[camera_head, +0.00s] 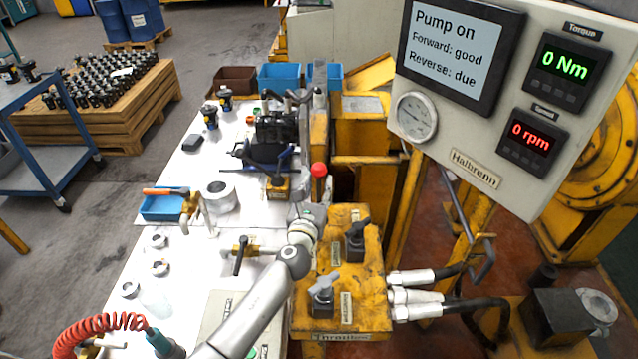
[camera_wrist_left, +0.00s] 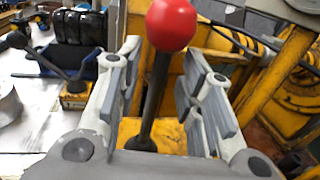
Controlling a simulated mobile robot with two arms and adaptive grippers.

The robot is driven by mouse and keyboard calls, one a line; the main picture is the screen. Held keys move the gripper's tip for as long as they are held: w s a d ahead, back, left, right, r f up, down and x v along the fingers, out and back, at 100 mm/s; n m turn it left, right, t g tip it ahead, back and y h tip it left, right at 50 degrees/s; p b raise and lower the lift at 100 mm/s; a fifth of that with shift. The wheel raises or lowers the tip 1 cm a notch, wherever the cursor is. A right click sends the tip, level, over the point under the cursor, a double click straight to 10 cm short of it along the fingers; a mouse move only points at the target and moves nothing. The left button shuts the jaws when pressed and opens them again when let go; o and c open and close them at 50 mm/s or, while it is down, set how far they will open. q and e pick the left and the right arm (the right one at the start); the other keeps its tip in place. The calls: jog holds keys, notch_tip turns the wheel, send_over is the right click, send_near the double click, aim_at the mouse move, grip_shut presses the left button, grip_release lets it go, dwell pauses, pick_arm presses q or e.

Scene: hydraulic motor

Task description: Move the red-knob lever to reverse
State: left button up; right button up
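The lever's red knob (camera_head: 319,170) stands up at the far end of the yellow valve block (camera_head: 372,300). In the left wrist view the red knob (camera_wrist_left: 171,24) tops a dark shaft (camera_wrist_left: 154,95) that leans slightly. My left gripper (camera_head: 311,207) is at the lever, below the knob. In the wrist view its fingers (camera_wrist_left: 155,88) are open, one on each side of the shaft, with gaps on both sides. The lever's base is mostly hidden by the gripper. The screen (camera_head: 452,50) reads "Pump on, Forward: good, Reverse: due". My right gripper is not in view.
The block also carries a black-handled lever (camera_head: 356,238) and a grey throttle handle (camera_head: 322,288). A panel (camera_head: 475,165) at the right shows 0 Nm and 0 rpm. Hoses (camera_head: 470,305) leave the block's right side. A white bench (camera_head: 165,215) with tools lies left.

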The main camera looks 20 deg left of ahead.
pick_arm(q)
jog(key=shift+w+a, duration=0.1)
jog(key=shift+w, duration=0.8)
grip_shut()
